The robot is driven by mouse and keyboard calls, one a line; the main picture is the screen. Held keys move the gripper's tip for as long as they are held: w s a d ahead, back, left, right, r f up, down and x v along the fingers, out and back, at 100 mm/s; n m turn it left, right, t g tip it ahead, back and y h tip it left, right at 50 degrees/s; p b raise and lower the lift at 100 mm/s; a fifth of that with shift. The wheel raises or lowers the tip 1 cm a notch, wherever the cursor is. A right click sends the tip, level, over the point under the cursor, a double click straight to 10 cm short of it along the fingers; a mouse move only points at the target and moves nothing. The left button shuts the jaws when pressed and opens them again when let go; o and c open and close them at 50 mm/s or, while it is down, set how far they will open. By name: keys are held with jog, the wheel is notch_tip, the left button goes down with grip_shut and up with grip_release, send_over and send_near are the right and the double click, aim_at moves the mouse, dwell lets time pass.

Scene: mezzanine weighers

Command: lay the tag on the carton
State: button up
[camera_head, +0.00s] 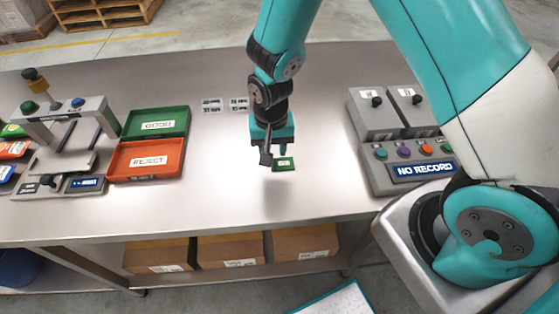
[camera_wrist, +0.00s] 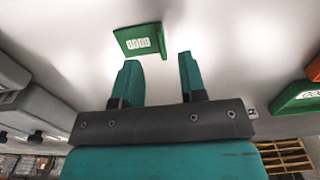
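A small green tag (camera_head: 284,168) with a white label lies on the metal table in the head view. It also shows in the wrist view (camera_wrist: 127,37), beyond my fingertips. My gripper (camera_head: 274,155) points down close to the tag. In the wrist view my gripper (camera_wrist: 158,58) has its two fingers apart with nothing between them. Brown cartons stand in a row under the tabletop: left (camera_head: 150,252), middle (camera_head: 228,249) and right (camera_head: 303,239). Each has a white label. Which carton the task means, I cannot tell.
Left of my gripper are a green GOOD tray (camera_head: 139,117) and an orange REJECT tray (camera_head: 136,173). Farther left is a fixture (camera_head: 91,108) with buttons. A control box (camera_head: 379,177) marked NO RECORD stands at right. Small printed labels (camera_head: 212,104) lie behind. The front middle of the table is clear.

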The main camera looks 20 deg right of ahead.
aim_at(282, 162)
jog(key=shift+f+p, duration=0.75)
jog(key=shift+f, duration=1.65)
jog(key=shift+c, duration=0.4)
grip_shut()
